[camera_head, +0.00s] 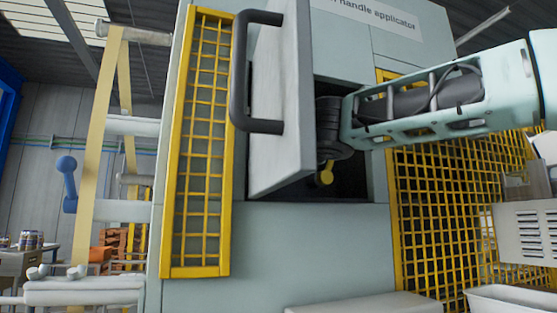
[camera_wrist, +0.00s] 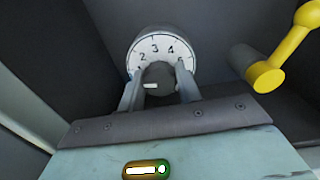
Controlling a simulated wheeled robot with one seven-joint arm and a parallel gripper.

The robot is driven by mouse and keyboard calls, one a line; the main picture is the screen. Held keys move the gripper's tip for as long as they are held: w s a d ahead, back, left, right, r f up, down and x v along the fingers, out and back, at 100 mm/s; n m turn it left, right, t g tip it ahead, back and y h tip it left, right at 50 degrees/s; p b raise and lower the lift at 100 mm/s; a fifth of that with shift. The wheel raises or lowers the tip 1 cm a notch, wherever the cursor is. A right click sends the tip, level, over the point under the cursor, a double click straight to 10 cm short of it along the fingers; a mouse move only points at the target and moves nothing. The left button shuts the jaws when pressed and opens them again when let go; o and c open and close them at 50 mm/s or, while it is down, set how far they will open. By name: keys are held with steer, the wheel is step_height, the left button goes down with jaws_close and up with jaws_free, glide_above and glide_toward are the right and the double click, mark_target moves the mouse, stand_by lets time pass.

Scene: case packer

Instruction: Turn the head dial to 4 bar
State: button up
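The head dial (camera_wrist: 143,46) is a round white face in the wrist view, with the numbers 2, 3 and 4 readable along its upper part. A dark round knob (camera_wrist: 159,73) sits at its centre, with a short white mark on its lower left. My gripper (camera_wrist: 160,78) has one grey finger on each side of the knob, close to it. I cannot tell whether the fingers press on it. The fingers partly cover the dial's lower left and right numbers. In the head view the dial is hidden, and my gripper's end reaches into the cabinet opening.
A yellow lever (camera_wrist: 268,74) stands right of the dial; its yellow knob (camera_head: 326,175) also shows in the head view. The cabinet door (camera_head: 277,110) stands open left of my arm, with a dark handle (camera_head: 240,70). Yellow mesh guards (camera_head: 440,215) flank the cabinet.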

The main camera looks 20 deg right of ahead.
stand_by(0.3)
steer(key=shift+f+m+b, duration=0.2)
steer(key=shift+m+b, duration=0.7)
steer(key=shift+m, duration=0.2)
steer(key=m+b, duration=0.3)
steer(key=m, duration=0.1)
steer(key=shift+m, duration=0.3)
steer(key=m+b, duration=0.4)
steer(key=m, duration=0.3)
steer(key=shift+f+b, duration=0.1)
steer(key=shift+b, duration=0.3)
steer(key=m+b, duration=0.3)
steer(key=m, duration=0.3)
steer(key=shift+h, duration=0.3)
steer(key=m+b, duration=0.2)
steer(key=m, duration=0.2)
steer(key=shift+m, duration=0.4)
